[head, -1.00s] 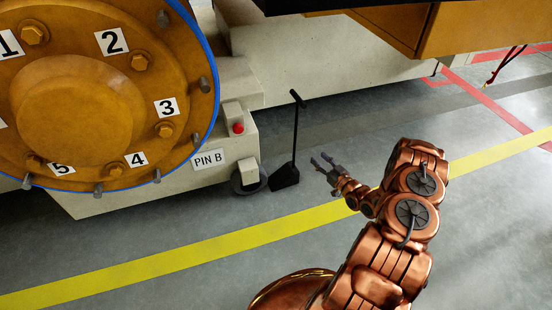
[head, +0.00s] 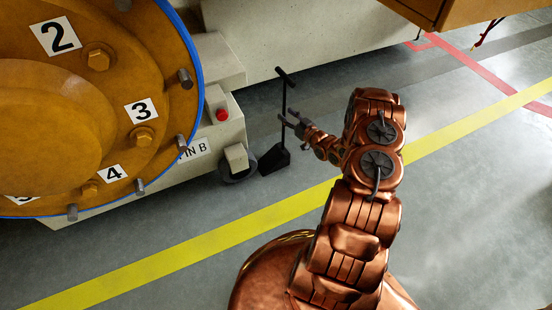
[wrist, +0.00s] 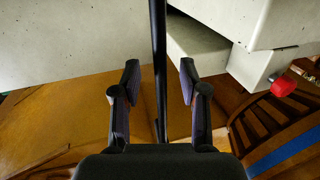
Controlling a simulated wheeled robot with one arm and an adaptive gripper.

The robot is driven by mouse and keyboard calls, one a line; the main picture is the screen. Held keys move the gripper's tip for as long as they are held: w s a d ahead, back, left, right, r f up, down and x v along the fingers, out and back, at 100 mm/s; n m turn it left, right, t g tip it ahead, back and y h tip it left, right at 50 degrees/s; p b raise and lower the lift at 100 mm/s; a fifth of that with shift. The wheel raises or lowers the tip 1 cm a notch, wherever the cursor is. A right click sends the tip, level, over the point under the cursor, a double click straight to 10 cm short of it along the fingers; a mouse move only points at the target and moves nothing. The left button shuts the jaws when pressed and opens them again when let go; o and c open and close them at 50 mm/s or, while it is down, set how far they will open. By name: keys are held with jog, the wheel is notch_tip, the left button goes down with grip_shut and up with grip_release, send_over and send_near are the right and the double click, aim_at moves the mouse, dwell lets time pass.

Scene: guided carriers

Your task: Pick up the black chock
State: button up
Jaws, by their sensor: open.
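The black chock (head: 273,159) is a dark wedge on the grey floor with a thin upright handle and a short crossbar on top. It stands beside the pale block labelled PIN B. My gripper (head: 289,117) is at the handle, around mid-height, with its fingers apart. In the wrist view the handle (wrist: 159,45) runs upright between the two open fingers (wrist: 158,78), with a gap on each side. The wedge is not clearly seen in the wrist view.
A big orange wheel hub (head: 70,110) with numbered bolts is at the left. A yellow floor line (head: 220,241) crosses in front. Open floor (head: 480,220) lies to the right.

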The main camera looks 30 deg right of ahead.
jog(key=shift+w+a, duration=0.2)
jog(key=shift+w, duration=0.9)
jog(key=shift+c, duration=0.4)
grip_shut()
